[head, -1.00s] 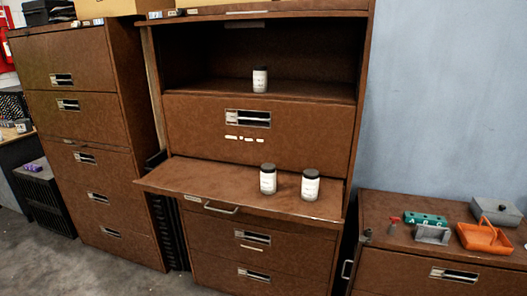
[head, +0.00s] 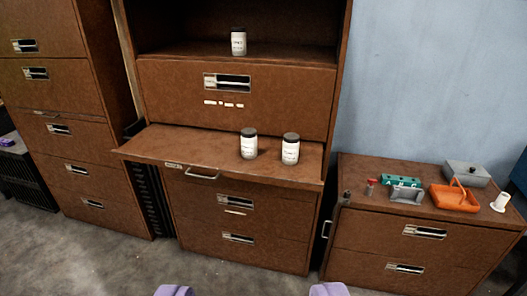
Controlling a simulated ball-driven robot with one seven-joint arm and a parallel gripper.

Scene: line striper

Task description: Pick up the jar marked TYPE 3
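Three white-labelled jars with dark lids are in the head view. One jar (head: 238,41) stands upright on the upper open shelf. Two more stand side by side on the pull-out shelf, a left jar (head: 249,144) and a right jar (head: 290,149), with a small gap between them. The label print is too small to read, so I cannot tell which is TYPE 3. My gripper (head: 251,291) shows as two purple fingertips at the bottom edge, wide apart with only floor visible between them. It is well short of the jars.
The brown cabinet (head: 235,92) holds the shelves; its pull-out shelf (head: 185,143) juts forward. A low cabinet (head: 355,190) at right bears an orange basket (head: 454,198), a green block (head: 400,180) and grey boxes. The grey floor (head: 130,268) in front is clear.

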